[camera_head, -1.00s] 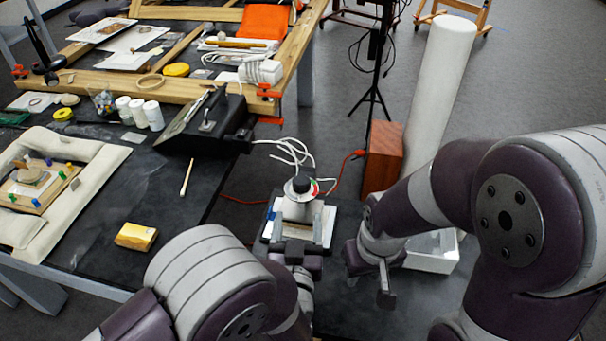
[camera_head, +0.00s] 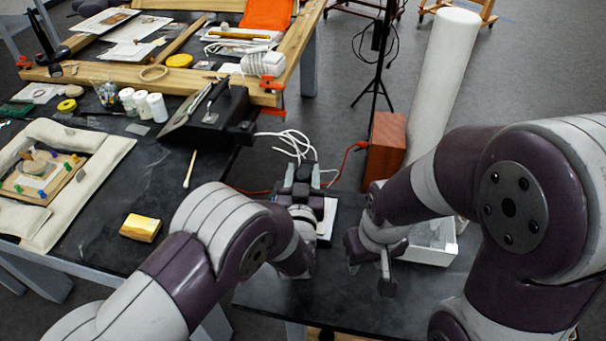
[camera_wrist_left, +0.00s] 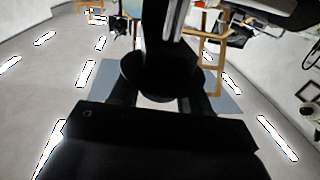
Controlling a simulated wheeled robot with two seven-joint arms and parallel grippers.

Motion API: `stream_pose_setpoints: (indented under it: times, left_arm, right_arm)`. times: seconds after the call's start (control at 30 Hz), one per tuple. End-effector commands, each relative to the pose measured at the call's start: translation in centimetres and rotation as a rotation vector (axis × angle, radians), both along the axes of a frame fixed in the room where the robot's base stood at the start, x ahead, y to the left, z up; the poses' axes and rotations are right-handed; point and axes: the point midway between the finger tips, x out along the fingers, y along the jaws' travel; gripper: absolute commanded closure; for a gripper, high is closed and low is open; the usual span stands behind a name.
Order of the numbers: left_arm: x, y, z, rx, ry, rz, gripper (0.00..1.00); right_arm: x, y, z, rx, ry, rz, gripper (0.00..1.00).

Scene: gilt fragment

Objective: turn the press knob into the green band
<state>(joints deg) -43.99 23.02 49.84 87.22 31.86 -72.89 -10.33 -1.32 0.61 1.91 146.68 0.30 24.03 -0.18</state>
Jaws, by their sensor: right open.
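The press stands on the low dark table, and its white plate (camera_head: 328,216) shows beside my left wrist. My left gripper (camera_head: 302,176) is over the top of the press, with its fingers apart on either side of the dark knob. The knob, its dial and the green band are mostly hidden by the gripper in the head view. In the left wrist view a dark round shape (camera_wrist_left: 160,77), apparently the knob, is between the fingers; I cannot tell whether they touch it. My right gripper (camera_head: 370,274) is open and empty, right of the press.
A white tray (camera_head: 440,254) and a reddish wooden block (camera_head: 386,140) are to the right. White cable loops (camera_head: 288,145) lie behind the press. A yellow box (camera_head: 140,228) and a swab (camera_head: 190,168) lie on the left table. The low table's front is clear.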

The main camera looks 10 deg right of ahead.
Motion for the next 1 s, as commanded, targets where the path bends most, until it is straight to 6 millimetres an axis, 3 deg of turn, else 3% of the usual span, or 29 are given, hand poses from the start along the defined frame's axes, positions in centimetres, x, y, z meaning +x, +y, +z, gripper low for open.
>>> stream_pose_setpoints:
  times: [0.47,1.0]
  left_arm:
    - [0.0,0.1,-0.2,0.002,-0.001,-0.096,0.84]
    - [0.1,0.3,-0.3,0.0,-0.001,-0.568,0.84]
  right_arm:
    - [0.0,0.0,-0.9,0.0,0.0,0.0,0.57]
    - [0.0,0.0,-4.0,0.0,0.0,0.0,0.57]
